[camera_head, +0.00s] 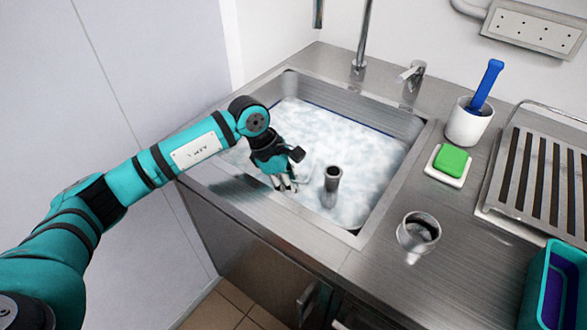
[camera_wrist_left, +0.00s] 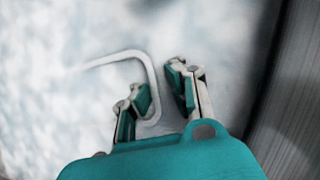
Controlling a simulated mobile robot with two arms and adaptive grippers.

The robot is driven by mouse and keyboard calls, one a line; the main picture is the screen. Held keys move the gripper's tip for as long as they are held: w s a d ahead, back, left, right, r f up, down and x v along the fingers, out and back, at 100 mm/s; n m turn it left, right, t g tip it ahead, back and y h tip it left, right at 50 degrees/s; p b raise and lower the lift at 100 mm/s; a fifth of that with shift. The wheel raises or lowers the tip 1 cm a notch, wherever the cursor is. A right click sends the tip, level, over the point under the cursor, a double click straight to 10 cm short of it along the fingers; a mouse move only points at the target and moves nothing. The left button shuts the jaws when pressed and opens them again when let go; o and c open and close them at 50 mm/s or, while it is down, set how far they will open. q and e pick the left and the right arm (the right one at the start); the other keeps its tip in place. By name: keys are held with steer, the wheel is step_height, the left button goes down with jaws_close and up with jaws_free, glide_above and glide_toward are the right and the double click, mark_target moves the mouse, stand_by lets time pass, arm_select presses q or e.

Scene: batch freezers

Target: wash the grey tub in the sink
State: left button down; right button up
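The sink (camera_head: 404,122) holds pale, foamy water with a short upright grey pipe (camera_head: 333,178) standing in it. My left gripper (camera_head: 286,184) is over the front left part of the sink, pointing down at the foam. In the left wrist view a thin pale rim (camera_wrist_left: 152,78) with a rounded corner passes between the fingers of the left gripper (camera_wrist_left: 158,82). It looks like the grey tub's edge, but the rest is lost in the foam. The fingers stand apart, with a gap beside the rim. My right gripper is not in view.
A tap (camera_head: 413,74) stands behind the sink. To the right are a white pot (camera_head: 467,128) with a blue-handled tool, a green sponge (camera_head: 452,158) on a white dish, a metal cup (camera_head: 416,233), a slatted rack (camera_head: 537,184) and a teal bin (camera_head: 538,287).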

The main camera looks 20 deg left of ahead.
arm_select(q)
steer(key=shift+r+p, duration=0.75)
steer(key=shift+r, duration=0.5)
steer(key=shift+r+p, duration=0.35)
steer(key=shift+r, duration=0.35)
steer(key=shift+r+p, duration=1.05)
steer(key=shift+r, duration=0.95)
steer(key=shift+r+p, duration=0.85)
steer(key=shift+r, duration=0.75)
step_height(320, 180, up, 6)
steer(key=p, duration=0.3)
steer(key=shift+r, duration=0.2)
